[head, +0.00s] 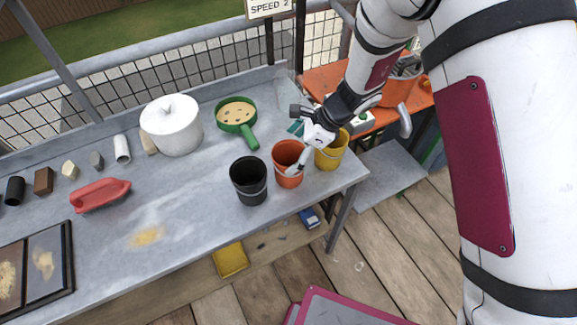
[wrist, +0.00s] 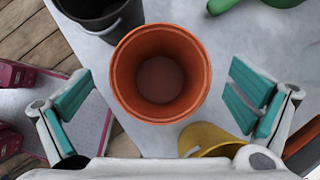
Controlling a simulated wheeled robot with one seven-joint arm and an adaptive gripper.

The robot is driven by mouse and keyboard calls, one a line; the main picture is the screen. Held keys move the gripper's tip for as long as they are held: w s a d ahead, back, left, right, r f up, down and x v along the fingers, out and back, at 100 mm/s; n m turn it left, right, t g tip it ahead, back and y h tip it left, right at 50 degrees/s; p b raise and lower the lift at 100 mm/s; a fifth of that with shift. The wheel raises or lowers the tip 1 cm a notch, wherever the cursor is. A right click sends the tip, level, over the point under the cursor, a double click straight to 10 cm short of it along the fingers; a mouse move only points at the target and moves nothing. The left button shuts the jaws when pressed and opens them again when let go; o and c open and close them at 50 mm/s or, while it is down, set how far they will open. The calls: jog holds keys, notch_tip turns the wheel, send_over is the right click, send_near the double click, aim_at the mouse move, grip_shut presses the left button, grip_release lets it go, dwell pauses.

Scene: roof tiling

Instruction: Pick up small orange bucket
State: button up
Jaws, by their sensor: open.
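The small orange bucket (head: 287,164) stands upright on the grey table near its right end, between a black bucket (head: 249,180) and a yellow bucket (head: 331,150). In the wrist view the orange bucket (wrist: 160,75) shows from above, round-mouthed and empty. My gripper (head: 307,150) is over the right side of the orange bucket in the head view and hides part of its rim. In the wrist view my gripper (wrist: 160,97) is open, with one teal-padded finger on each side of the bucket and a visible gap to it. Nothing is held.
The black bucket (wrist: 100,12) and yellow bucket (wrist: 212,140) stand close beside it. A green pan (head: 237,114), a white pot (head: 171,125) and a red float (head: 100,194) are farther off on the table (head: 195,205). An orange workbench (head: 322,82) stands behind right.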

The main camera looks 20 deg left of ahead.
jog(key=shift+x, duration=0.9)
jog(key=c, duration=1.5)
jog(key=shift+o, duration=0.2)
